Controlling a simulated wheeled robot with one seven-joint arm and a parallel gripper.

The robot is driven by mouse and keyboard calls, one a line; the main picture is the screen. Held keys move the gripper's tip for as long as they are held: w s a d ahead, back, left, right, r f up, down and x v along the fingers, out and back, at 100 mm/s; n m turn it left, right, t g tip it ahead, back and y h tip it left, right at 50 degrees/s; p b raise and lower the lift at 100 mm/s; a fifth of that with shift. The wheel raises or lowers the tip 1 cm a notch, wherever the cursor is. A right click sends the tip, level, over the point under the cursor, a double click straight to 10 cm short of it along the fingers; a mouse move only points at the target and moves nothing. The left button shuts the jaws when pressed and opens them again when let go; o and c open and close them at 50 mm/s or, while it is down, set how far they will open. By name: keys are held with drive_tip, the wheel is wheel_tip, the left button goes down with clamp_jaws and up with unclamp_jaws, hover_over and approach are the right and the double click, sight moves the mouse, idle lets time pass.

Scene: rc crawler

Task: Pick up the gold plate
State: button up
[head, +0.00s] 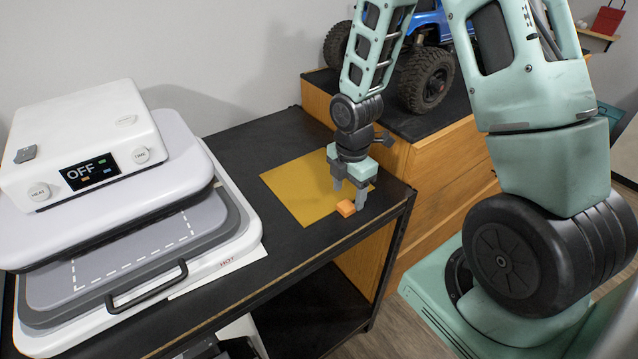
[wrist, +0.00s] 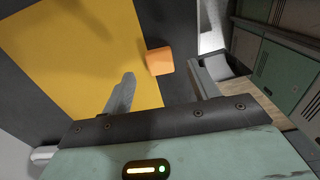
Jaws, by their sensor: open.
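The gold plate (head: 300,190) lies flat on the black table top, near its right end. It also fills the upper left of the wrist view (wrist: 75,55). A small orange block (head: 346,208) sits at the plate's right front edge; in the wrist view the block (wrist: 159,61) lies at the plate's edge, between and beyond my fingertips. My gripper (head: 347,196) points down above that edge, its fingers apart and empty. In the wrist view the gripper (wrist: 163,80) has one finger over the plate and the other off its edge. I cannot tell the exact height of the fingertips.
A white heat press (head: 110,150) reading OFF stands on the left of the black table (head: 235,150). A blue crawler (head: 428,70) with big tyres stands on a wooden cabinet (head: 440,165) behind my gripper. The table top between press and plate is bare.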

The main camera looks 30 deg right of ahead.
sight(346, 205)
drive_tip(key=shift+a+f+p, duration=0.1)
drive_tip(key=shift+f+p, duration=0.2)
drive_tip(key=shift+f, duration=1.4)
drive_tip(key=shift+c, duration=0.3)
drive_tip(key=c, duration=1.1)
drive_tip(key=shift+r, duration=0.1)
